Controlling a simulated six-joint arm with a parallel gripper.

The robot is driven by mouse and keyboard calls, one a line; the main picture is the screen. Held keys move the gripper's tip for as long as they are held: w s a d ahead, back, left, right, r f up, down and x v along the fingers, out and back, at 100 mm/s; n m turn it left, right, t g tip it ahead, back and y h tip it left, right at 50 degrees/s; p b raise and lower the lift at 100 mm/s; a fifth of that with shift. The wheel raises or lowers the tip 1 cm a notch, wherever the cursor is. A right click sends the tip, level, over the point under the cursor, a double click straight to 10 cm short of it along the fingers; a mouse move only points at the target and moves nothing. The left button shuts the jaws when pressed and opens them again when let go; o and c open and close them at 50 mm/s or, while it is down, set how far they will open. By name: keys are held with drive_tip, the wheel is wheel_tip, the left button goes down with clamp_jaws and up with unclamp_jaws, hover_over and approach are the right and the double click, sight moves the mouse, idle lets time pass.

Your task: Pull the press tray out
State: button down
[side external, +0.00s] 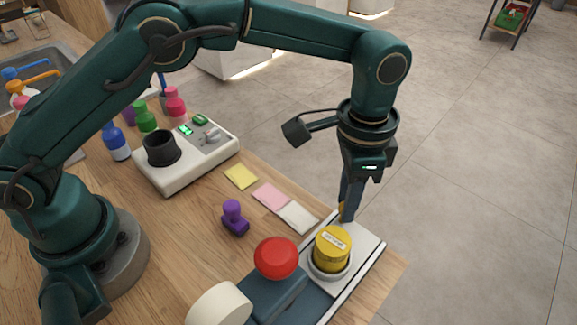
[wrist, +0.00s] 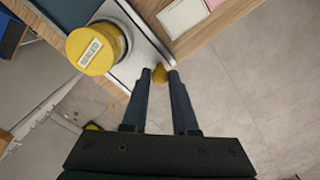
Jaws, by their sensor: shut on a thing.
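The press tray (side external: 366,247) is a pale plate sticking out of the dark blue press (side external: 262,291) near the counter's corner. A yellow labelled jar (side external: 333,246) sits upright in a round seat on it; the jar also shows in the wrist view (wrist: 92,50). My gripper (side external: 346,215) reaches down to the tray's outer end. In the wrist view my fingertips (wrist: 161,77) are shut on a small yellow knob (wrist: 159,74) at the tray's edge. The knob is partly hidden by the fingers.
The press has a red ball top (side external: 276,257) and a cream round part (side external: 219,304). A purple stamp (side external: 235,217), paper pads (side external: 271,196) and a white device (side external: 188,155) lie farther back. Beyond the counter's edge is open floor.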

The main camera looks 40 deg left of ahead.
drive_tip(key=shift+w, duration=0.3)
drive_tip(key=c, duration=0.7)
unclamp_jaws()
drive_tip(key=shift+r, duration=2.6)
